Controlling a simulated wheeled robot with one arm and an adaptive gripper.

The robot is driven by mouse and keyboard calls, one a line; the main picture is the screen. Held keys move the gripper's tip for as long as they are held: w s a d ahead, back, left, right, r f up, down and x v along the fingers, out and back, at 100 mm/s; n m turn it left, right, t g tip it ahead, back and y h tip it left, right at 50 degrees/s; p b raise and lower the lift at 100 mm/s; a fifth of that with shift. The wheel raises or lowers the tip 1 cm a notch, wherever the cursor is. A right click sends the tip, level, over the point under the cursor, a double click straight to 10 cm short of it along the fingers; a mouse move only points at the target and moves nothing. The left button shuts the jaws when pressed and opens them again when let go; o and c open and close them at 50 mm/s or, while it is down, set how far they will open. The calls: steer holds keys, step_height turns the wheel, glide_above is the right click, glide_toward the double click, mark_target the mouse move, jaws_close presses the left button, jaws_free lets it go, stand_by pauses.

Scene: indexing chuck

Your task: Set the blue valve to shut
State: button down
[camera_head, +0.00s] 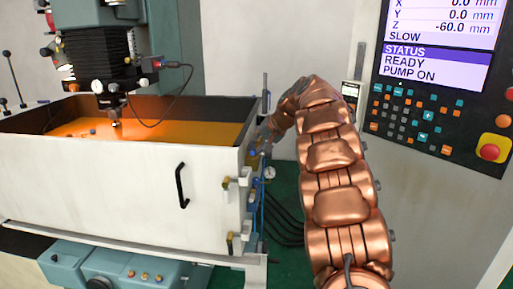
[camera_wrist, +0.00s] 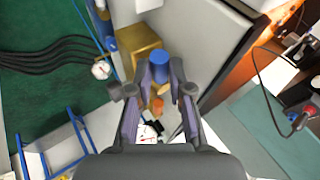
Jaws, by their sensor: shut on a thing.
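In the wrist view, a blue cylindrical valve part (camera_wrist: 159,58) shows between my fingertips, in front of a brass-coloured block (camera_wrist: 137,47). My gripper (camera_wrist: 164,75) is shut on this blue part, one finger on either side. The part's lower end is hidden by the fingers, and I cannot read the valve's setting. In the head view, my copper-coloured arm reaches to the right side of the white tank (camera_head: 120,178), and my gripper (camera_head: 262,138) is small and partly hidden at its far corner.
A dial gauge (camera_wrist: 100,69) and black hoses lie left of my gripper in the wrist view. A control panel (camera_head: 435,85) stands at the right in the head view, its screen reading READY and PUMP ON. Green floor shows beside the tank.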

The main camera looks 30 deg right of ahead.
steer(key=shift+a, duration=0.1)
steer(key=shift+w+a+m+h, duration=0.1)
steer(key=shift+a+m+h, duration=0.1)
steer(key=shift+m+h, duration=0.3)
steer(key=shift+m, duration=0.3)
steer(key=c, duration=1.3)
jaws_free()
steer(key=shift+c, duration=0.2)
steer(key=shift+d, duration=0.15)
steer(key=shift+d+n, duration=0.15)
steer(key=shift+n, duration=0.25)
steer(key=shift+y, duration=0.4)
